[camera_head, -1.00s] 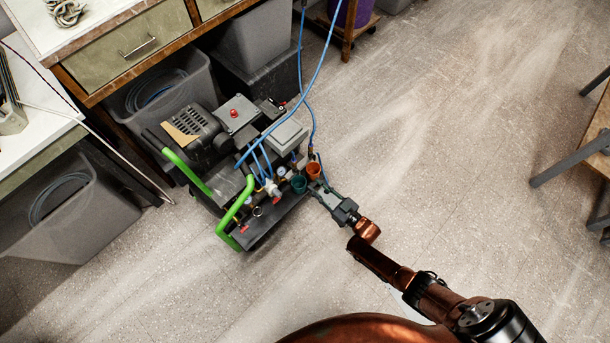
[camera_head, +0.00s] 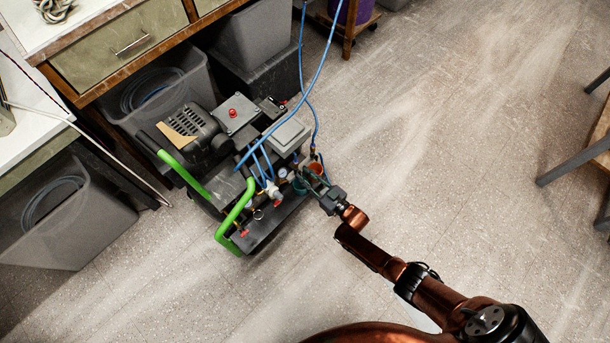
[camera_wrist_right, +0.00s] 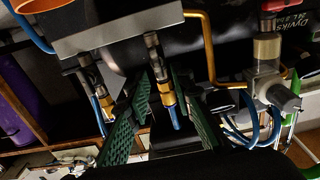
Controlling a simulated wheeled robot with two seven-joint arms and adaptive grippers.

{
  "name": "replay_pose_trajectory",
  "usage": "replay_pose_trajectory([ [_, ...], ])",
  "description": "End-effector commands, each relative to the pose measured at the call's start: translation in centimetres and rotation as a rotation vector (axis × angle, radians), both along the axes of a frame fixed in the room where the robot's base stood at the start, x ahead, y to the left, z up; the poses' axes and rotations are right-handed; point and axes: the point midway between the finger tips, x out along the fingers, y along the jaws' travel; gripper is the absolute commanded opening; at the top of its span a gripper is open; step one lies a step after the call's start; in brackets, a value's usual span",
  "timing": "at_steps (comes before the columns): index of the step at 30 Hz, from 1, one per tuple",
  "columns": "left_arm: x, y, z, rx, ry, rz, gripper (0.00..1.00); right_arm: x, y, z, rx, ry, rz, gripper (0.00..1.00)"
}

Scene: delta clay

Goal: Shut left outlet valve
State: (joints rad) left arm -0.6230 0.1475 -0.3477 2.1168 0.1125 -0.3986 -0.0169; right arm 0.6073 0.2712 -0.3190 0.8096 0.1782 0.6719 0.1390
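The compressor (camera_head: 265,150) stands on the floor with its gauges, fittings and blue hoses at the front. Valve handle positions are unclear. My left gripper is out of view.
A blue hose (camera_head: 318,75) rises from the compressor's area. Green handle bars (camera_head: 236,215) stick out at its front left. Grey bins (camera_head: 70,220) and a drawer bench (camera_head: 120,45) stand behind and left. Floor to the right is open up to a stool (camera_head: 575,160).

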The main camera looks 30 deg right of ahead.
Motion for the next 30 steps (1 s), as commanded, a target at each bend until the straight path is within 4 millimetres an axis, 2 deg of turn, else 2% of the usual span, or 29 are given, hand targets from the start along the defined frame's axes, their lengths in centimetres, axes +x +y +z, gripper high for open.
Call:
replay_pose_trajectory([
  [9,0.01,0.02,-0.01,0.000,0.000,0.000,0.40,-0.03,-0.02,-0.04,0.000,0.001,0.000,0.00],
  [22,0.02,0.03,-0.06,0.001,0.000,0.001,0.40,-0.04,-0.09,-0.09,0.011,0.005,0.000,0.00],
  [30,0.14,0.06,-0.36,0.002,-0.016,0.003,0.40,0.01,-0.31,-0.23,0.116,0.045,0.000,0.00],
])
